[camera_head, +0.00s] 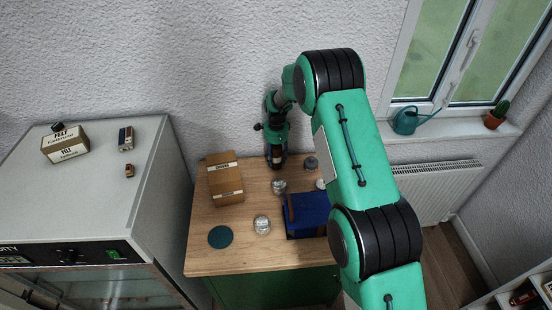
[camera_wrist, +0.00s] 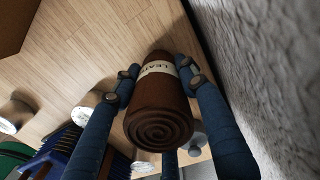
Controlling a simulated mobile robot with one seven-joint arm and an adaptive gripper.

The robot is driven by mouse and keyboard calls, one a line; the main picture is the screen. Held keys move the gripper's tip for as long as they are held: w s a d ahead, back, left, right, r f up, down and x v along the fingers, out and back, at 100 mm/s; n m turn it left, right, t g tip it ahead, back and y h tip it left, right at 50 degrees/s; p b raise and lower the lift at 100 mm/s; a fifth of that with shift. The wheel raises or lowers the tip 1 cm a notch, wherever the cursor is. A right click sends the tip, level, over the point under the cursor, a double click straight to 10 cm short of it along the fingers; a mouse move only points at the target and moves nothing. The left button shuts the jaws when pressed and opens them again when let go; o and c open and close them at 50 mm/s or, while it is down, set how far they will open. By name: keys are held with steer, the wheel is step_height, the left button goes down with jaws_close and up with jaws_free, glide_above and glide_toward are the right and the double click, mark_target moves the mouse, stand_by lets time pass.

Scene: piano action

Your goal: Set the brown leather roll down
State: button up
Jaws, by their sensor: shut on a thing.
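The brown leather roll (camera_wrist: 160,105) has a cream label band with dark lettering and a spiral end facing the wrist camera. My gripper (camera_wrist: 158,80) has its fingers around the roll and is shut on it. In the head view my gripper (camera_head: 276,150) points down at the back of the wooden table (camera_head: 202,262), near the wall. The roll (camera_head: 277,162) shows there only as a small dark shape below the fingers. I cannot tell whether its lower end touches the table.
A cardboard box (camera_head: 225,182) stands left of the gripper. Several jars, one of them a clear jar (camera_head: 262,225), stand near a blue case (camera_head: 307,215). The textured wall is close behind the gripper.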

steer(key=shift+f, duration=0.1)
steer(key=o, duration=1.2)
step_height(320, 180, up, 12)
steer(key=shift+r+p, duration=0.1)
steer(key=shift+p, duration=0.2)
stand_by(0.4)
